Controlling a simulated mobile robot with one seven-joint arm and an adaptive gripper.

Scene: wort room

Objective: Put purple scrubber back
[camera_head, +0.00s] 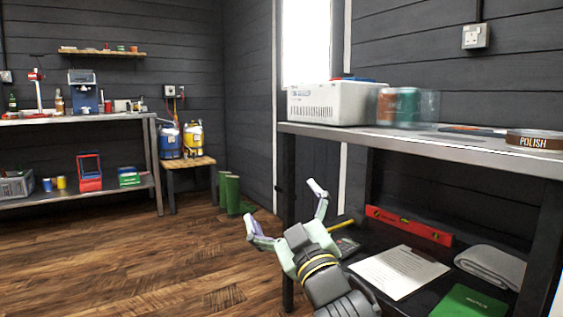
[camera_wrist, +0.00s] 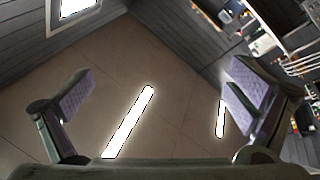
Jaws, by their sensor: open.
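I cannot make out a purple scrubber in either view. My gripper (camera_head: 283,206) is open and empty, in front of the left end of the right-hand workbench, below its top. Its fingers point up and have purple pads. In the wrist view the two fingers of my gripper (camera_wrist: 158,88) are spread wide with nothing between them; behind them are the ceiling and bright strip lights.
The right workbench (camera_head: 461,150) carries a white box (camera_head: 325,105), a clear bin with cans (camera_head: 402,107) and a polish tin (camera_head: 534,140). Its lower shelf holds a red level (camera_head: 408,227), paper (camera_head: 399,271) and grey cloth (camera_head: 492,265). The wooden floor (camera_head: 110,260) at left is mostly clear.

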